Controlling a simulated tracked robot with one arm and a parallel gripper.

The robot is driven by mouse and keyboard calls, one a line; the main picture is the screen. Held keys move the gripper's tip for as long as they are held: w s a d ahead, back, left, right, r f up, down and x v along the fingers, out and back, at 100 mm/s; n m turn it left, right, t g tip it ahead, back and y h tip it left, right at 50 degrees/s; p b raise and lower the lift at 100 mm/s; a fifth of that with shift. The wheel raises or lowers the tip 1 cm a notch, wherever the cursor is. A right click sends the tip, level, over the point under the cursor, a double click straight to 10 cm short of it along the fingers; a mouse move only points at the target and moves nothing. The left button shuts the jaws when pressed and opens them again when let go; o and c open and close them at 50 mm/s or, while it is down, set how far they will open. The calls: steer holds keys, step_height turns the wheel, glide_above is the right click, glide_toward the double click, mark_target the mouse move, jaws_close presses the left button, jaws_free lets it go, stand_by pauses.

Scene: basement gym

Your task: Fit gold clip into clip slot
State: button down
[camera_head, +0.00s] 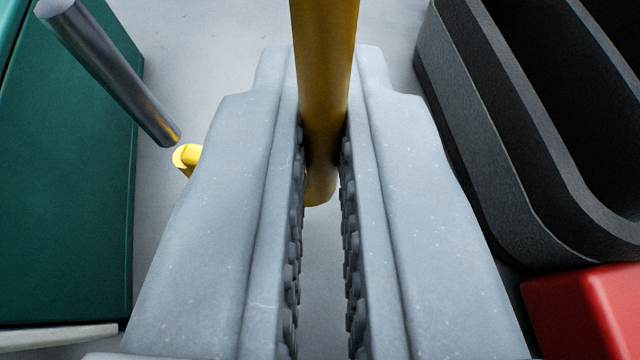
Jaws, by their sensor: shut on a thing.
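My gripper (323,165) fills the middle of the view, its two grey ridged jaws closed on a gold rod (326,75). I take this rod to be the gold clip. It passes between the jaws near their tips and runs up out of the top of the picture; its rounded lower end shows just below the grip. The rest of the clip is cut off by the frame. I cannot make out a clip slot in this view.
A green block (65,170) stands at left, with a grey metal rod (110,70) beside it and a small yellow piece (187,158) at its end. A black open container (480,130) is at right. A red object (585,312) lies at lower right. Pale floor shows between.

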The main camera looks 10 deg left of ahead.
steer(key=shift+f, duration=1.15)
steer(key=shift+f+b, duration=0.15)
steer(key=shift+b, duration=0.2)
steer(key=c, duration=1.6)
jaws_free()
steer(key=shift+s+d+r, duration=0.15)
steer(key=shift+s+r, duration=0.2)
steer(key=p+v, duration=0.2)
steer(key=v, duration=0.9)
steer(key=shift+s, duration=0.1)
